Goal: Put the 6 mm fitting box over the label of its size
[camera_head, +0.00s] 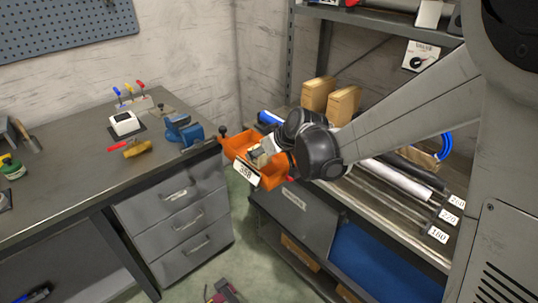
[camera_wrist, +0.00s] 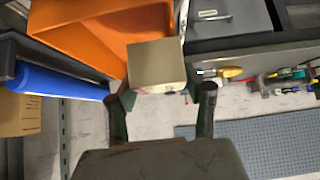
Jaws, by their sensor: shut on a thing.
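No label reading 6 mm can be made out.
The grey workbench (camera_head: 70,165) at left bears a blue vise (camera_head: 184,131), a white device (camera_head: 125,123) and tools. The rack shelf at right holds cardboard boxes (camera_head: 342,105), long bars and number labels (camera_head: 447,216).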

